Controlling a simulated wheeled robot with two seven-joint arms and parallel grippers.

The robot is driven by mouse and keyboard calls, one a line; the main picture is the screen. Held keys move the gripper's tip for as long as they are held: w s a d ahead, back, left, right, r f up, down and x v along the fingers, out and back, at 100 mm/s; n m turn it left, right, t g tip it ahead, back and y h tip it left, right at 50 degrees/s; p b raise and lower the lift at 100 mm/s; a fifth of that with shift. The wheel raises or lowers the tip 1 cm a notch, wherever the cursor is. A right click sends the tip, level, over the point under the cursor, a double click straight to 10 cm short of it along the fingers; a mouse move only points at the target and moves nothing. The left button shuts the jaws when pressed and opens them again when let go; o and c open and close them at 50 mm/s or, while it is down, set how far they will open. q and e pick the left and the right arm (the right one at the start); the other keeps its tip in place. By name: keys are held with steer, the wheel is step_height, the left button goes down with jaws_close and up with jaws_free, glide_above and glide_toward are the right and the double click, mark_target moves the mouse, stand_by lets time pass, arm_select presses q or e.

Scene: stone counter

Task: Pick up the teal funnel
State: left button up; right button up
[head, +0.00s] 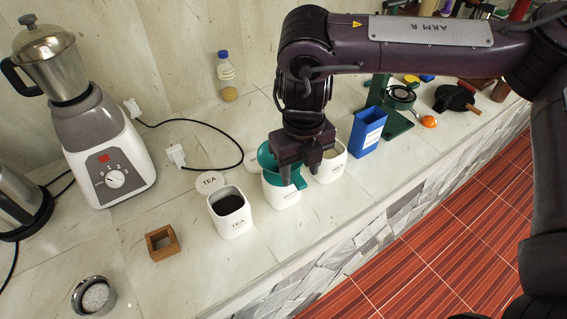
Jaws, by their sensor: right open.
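The teal funnel (264,158) sits at the mouth of a white canister (282,197), between the TEA canister (230,213) and another white canister (331,164). My right gripper (288,172) reaches down from above, right at the funnel, and covers part of it. Its jaws are open. Teal shows to the left of the fingers and also between and below them. I cannot tell whether the fingers touch the funnel. My left gripper is not in view.
A blue box (367,132) stands right of the canisters by a green stand (395,122). A blender (97,140), a wooden box (162,243) and a metal cup (93,296) are at left. A bottle (226,75) stands by the wall. The counter's front edge is close.

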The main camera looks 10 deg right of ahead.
mark_target(300, 180)
steer(key=shift+d+f+p, duration=0.15)
steer(key=shift+f+p, duration=0.55)
steer(key=shift+f, duration=0.2)
steer(key=f, duration=0.2)
steer(key=shift+w+f+p, duration=0.35)
steer(key=shift+w+f, duration=0.05)
steer(key=shift+f, duration=0.3)
steer(key=shift+s, duration=0.1)
steer(key=shift+c, duration=0.2)
jaws_close()
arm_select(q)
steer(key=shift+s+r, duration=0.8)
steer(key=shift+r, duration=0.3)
